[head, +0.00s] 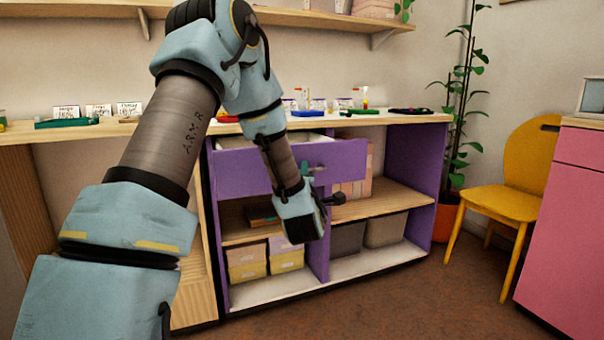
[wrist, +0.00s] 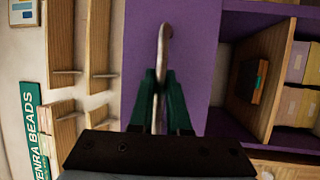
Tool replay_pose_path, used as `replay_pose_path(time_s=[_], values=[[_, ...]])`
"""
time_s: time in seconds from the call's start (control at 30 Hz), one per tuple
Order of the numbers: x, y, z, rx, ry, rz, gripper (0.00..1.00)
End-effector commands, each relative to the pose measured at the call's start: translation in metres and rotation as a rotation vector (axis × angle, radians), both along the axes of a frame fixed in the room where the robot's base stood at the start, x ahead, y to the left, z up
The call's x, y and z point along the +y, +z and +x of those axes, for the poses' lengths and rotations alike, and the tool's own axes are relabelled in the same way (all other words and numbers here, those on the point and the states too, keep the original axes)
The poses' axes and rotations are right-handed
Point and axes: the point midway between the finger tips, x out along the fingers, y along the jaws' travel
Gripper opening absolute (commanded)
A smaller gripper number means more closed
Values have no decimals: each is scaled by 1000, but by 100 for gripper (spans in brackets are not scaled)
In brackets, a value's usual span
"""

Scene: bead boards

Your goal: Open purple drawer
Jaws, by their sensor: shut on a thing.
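The purple drawer (head: 240,174) is in the upper part of a purple and wood cabinet. Its front stands out from the cabinet, and a pale strip shows behind its top edge, so it looks partly open. My gripper (head: 309,174) is at the drawer front, partly hidden by my arm in the head view. In the wrist view, the green fingers of my gripper (wrist: 160,84) are shut on the drawer's pale metal handle (wrist: 162,45). The purple drawer front (wrist: 195,60) lies behind the handle there. How far the drawer is out is hard to tell.
Bead boards and small cards (head: 98,110) lie on the counter above. Storage boxes (head: 246,262) and grey bins (head: 386,230) fill the shelves below. A yellow chair (head: 508,199) and a pink cabinet (head: 565,220) stand at the right. The floor (head: 430,295) before the cabinet is clear.

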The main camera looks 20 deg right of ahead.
Motion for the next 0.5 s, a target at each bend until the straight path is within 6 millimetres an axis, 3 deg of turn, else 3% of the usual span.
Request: replay_pose_path(time_s=[0.37, 0.4, 0.5], values=[[0, -1, -1, 3, 0, 2, 0], [0, -1, -1, 3, 0, 2, 19], [0, -1, -1, 2, 0, 1, 31]])
